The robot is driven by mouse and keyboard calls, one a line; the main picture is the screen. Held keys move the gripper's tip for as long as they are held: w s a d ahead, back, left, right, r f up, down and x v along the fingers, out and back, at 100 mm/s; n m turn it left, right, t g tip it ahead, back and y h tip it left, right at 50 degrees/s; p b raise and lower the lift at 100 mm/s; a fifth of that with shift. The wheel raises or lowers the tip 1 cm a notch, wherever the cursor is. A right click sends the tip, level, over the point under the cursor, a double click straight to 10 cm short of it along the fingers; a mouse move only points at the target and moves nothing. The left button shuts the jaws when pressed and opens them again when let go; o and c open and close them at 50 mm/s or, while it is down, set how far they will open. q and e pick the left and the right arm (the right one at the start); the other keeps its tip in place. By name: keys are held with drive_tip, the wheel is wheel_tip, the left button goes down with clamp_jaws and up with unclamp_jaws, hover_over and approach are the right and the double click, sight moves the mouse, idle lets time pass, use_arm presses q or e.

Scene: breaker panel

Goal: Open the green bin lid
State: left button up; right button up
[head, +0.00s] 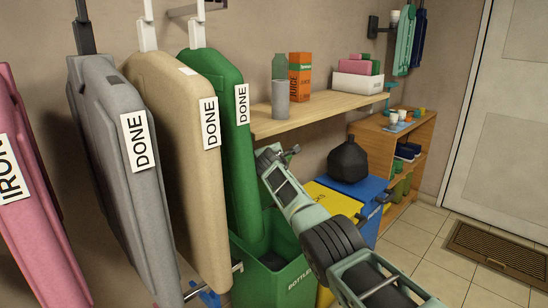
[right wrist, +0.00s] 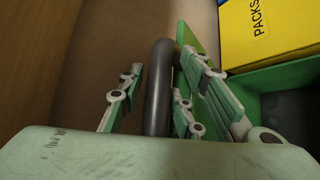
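The green bin (head: 290,283) labelled BOTTLES stands at the lower middle of the head view, its dark inside showing. In the right wrist view, the green lid (right wrist: 200,42) stands raised as a panel beside the bin (right wrist: 247,82). A dark round handle bar (right wrist: 158,85) is next to the lid. My left gripper is out of view.
A yellow bin (head: 325,200) and a blue bin (head: 373,190) with a black bag (head: 347,160) stand right of the green bin. Garment bags, including a green one (head: 215,100), hang at left. A wooden shelf (head: 325,108) is behind.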

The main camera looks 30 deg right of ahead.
drive_tip(key=shift+s+a, duration=0.1)
drive_tip(key=v, duration=0.7)
idle(0.5)
drive_tip(key=shift+s, duration=0.15)
idle(0.4)
